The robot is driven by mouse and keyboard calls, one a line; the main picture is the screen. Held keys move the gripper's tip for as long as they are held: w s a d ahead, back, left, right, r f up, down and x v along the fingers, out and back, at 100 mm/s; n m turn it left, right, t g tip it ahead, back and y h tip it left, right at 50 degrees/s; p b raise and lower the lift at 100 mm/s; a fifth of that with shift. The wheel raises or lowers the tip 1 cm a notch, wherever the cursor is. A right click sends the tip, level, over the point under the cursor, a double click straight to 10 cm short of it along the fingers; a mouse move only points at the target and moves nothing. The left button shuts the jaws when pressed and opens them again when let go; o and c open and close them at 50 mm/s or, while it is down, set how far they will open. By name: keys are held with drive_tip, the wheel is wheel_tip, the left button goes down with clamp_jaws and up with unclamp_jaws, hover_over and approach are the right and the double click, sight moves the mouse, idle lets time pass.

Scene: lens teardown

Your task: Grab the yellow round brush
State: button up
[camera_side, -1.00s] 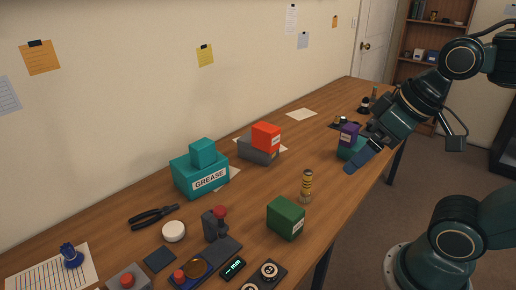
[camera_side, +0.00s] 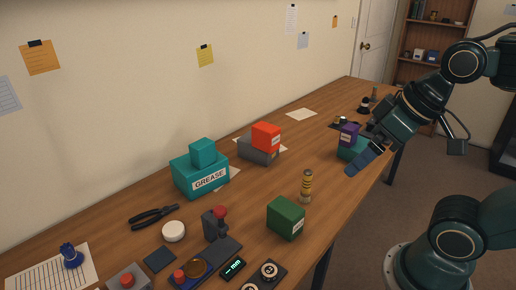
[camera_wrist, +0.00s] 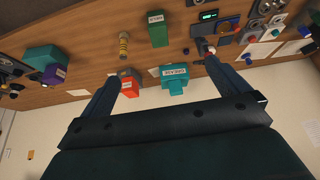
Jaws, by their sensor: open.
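A yellow, dark-banded round piece (camera_side: 307,187), which looks like the yellow round brush, stands upright on the bench in the side view, behind the green box. It also shows near the top left in the wrist view (camera_wrist: 124,46). My gripper (camera_side: 356,165) is above the right part of the bench, up and to the right of the brush in the side view. In the wrist view its two fingers (camera_wrist: 164,72) are spread wide with nothing held between them. The brush is apart from both fingers, beyond the left fingertip.
A green box (camera_side: 286,218) stands close to the brush. A teal grease box (camera_side: 187,178), a red block (camera_side: 266,136) on a grey box and a purple block (camera_side: 348,133) on a teal box stand farther back. Bare wood lies around the brush's left and back.

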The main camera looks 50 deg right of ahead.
drive_tip(key=c, duration=1.1)
drive_tip(key=w+d+f+n+g, duration=0.2)
drive_tip(key=w+d+n, duration=0.1)
drive_tip(key=w+n, duration=0.25)
drive_tip(key=w+d+f+n+g, duration=0.1)
drive_tip(key=w+d+f+n, duration=0.1)
drive_tip(key=w+d+n, duration=0.35)
drive_tip(key=w+d+f+n+g, duration=0.1)
drive_tip(key=w+d+f, duration=0.1)
drive_tip(key=f, duration=0.1)
drive_tip(key=w+d+f+n, duration=0.2)
drive_tip(key=w+f, duration=0.1)
drive_tip(key=w+d+f+n+g, duration=0.1)
drive_tip(key=w+d+f+n, duration=0.1)
drive_tip(key=w+f, duration=0.1)
drive_tip(key=shift+w+d+f+g, duration=0.15)
drive_tip(key=shift+d+f+g, duration=0.05)
drive_tip(key=shift+f+g, duration=0.1)
drive_tip(key=shift+w+d+f, duration=0.1)
drive_tip(key=shift+d+f, duration=0.05)
drive_tip(key=shift+f, duration=0.1)
